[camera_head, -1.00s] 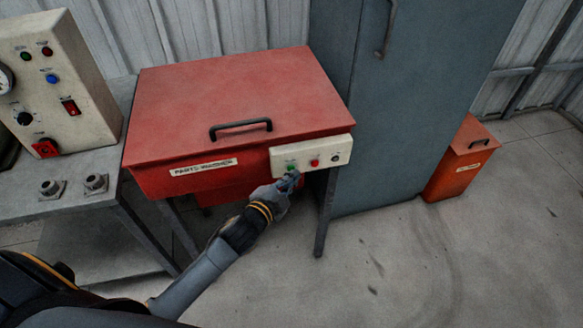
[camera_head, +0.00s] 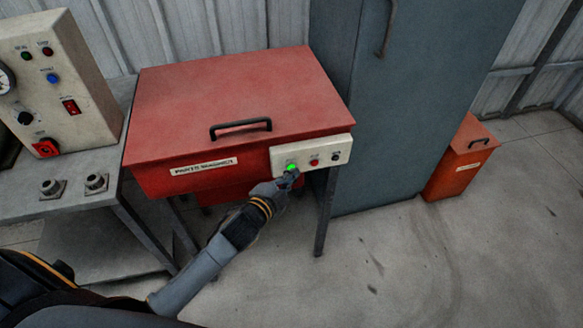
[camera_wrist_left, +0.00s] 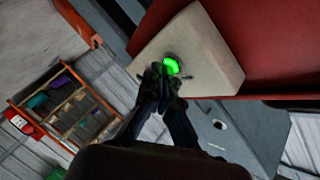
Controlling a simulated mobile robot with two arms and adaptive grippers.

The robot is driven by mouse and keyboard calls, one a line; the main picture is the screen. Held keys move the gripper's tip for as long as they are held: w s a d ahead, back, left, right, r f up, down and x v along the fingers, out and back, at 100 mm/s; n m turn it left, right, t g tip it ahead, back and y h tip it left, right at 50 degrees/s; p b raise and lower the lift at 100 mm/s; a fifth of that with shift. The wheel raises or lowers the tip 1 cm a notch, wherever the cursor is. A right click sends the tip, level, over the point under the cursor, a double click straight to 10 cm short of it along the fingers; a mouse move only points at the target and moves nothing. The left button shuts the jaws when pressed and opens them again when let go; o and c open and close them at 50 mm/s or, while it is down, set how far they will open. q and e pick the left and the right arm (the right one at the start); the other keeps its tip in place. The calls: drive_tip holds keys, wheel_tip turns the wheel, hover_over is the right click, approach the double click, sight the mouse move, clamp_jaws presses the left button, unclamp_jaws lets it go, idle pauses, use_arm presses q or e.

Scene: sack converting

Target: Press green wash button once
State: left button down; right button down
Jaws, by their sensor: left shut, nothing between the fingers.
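The red parts washer (camera_head: 230,95) has a closed lid with a black handle. A cream control panel (camera_head: 322,154) is on its front right. The green wash button (camera_head: 292,167) glows bright green at the panel's left; a red button (camera_head: 314,162) and a dark knob are to its right. My left gripper (camera_head: 289,181) is shut and its tips are at the green button, seemingly touching it. In the left wrist view the lit button (camera_wrist_left: 171,66) shows just beyond the shut fingertips (camera_wrist_left: 161,72). My right gripper is not in view.
A grey bench (camera_head: 60,205) with a cream control box (camera_head: 55,85) stands left of the washer. A tall blue-grey cabinet (camera_head: 400,110) stands to the right, with a small red bin (camera_head: 460,160) beyond it. The floor in front is clear.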

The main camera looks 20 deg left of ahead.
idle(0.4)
use_arm(q)
drive_tip(key=shift+s+d, duration=0.45)
drive_tip(key=shift+s, duration=0.2)
drive_tip(key=shift+s+d+p, duration=0.3)
drive_tip(key=shift+s+d, duration=0.4)
drive_tip(key=shift+s, duration=0.35)
drive_tip(key=shift+s+d+p, duration=0.3)
drive_tip(key=shift+s+d, duration=0.4)
drive_tip(key=shift+s, duration=0.35)
